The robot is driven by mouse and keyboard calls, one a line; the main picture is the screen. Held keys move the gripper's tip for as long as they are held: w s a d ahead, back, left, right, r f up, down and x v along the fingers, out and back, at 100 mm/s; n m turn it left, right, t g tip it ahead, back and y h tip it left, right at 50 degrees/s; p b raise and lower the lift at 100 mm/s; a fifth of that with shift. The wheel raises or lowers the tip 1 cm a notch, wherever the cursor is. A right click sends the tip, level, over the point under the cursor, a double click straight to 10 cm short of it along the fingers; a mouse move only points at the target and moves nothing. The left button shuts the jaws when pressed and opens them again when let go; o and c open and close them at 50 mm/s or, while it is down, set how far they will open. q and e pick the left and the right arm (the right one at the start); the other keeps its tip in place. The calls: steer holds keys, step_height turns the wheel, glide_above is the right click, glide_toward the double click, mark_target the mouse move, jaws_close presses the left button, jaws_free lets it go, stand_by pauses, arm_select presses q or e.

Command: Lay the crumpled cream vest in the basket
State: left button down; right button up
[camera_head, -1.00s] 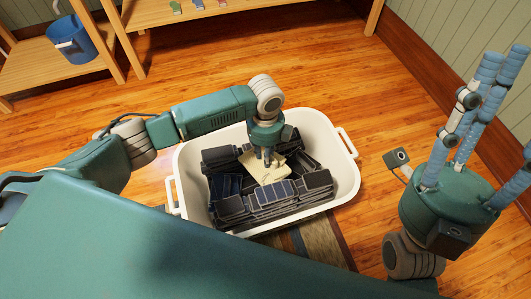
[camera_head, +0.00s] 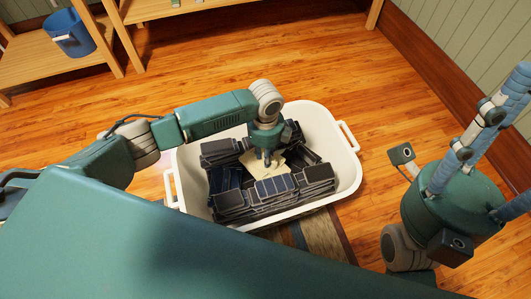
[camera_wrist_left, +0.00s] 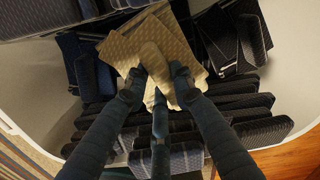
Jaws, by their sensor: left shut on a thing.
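The cream vest (camera_head: 270,160) is a small crumpled pale cloth inside the white basket (camera_head: 349,176), on top of dark folded items. It also shows in the left wrist view (camera_wrist_left: 150,40), at the upper middle. My left gripper (camera_head: 267,158) reaches down into the basket. In the left wrist view its fingers (camera_wrist_left: 160,85) are closed on the near part of the vest, which rests on or just above the dark pile; I cannot tell which. My right gripper (camera_head: 490,125) is at the right edge, raised, outside the basket and holding nothing visible; its fingertips are partly cut off.
Several dark folded items (camera_head: 285,188) fill the middle of the basket. A striped rug (camera_head: 325,240) lies under the basket's near side. A wooden shelf (camera_head: 50,62) with a blue bucket (camera_head: 70,35) stands at the upper left. The floor behind the basket is clear.

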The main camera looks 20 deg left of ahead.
arm_select(q)
steer(key=shift+f+b, duration=0.7)
steer(key=shift+f, duration=1)
steer(key=c, duration=1.4)
jaws_free()
steer(key=shift+c, duration=0.2)
steer(key=shift+o, duration=0.3)
steer(key=shift+r, duration=0.4)
step_height(320, 180, up, 11)
steer(key=shift+r, duration=0.1)
